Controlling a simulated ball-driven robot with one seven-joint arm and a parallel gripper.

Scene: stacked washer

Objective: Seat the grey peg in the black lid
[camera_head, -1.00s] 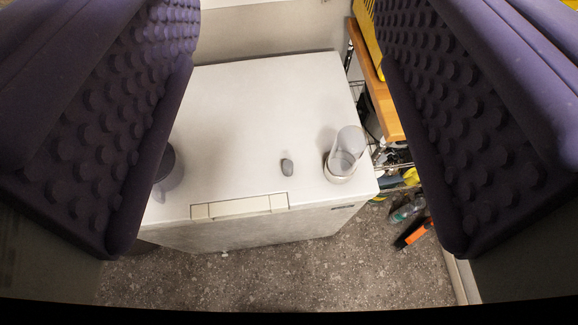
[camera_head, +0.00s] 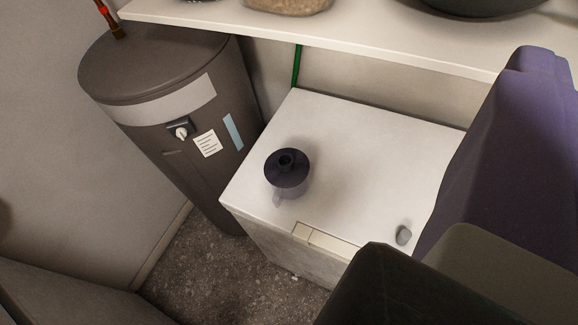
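The grey peg (camera_head: 403,235), a small rounded grey piece, sits on the white washer top near its front edge, towards the right. The black lid (camera_head: 274,172) is on a small jug-like container towards the left of the top. It has a raised round collar with an opening in its middle, and the peg is apart from it. My gripper (camera_head: 510,150) shows at the right as one purple finger and part of its dark body. The other finger is not seen, so its opening cannot be told. No object shows in its grasp.
The white washer top (camera_head: 350,150) is clear between lid and peg. A dark grey cylindrical tank (camera_head: 175,105) stands close on the left. A white shelf (camera_head: 350,32) carrying bowls overhangs the back. Speckled floor (camera_head: 205,275) lies in front.

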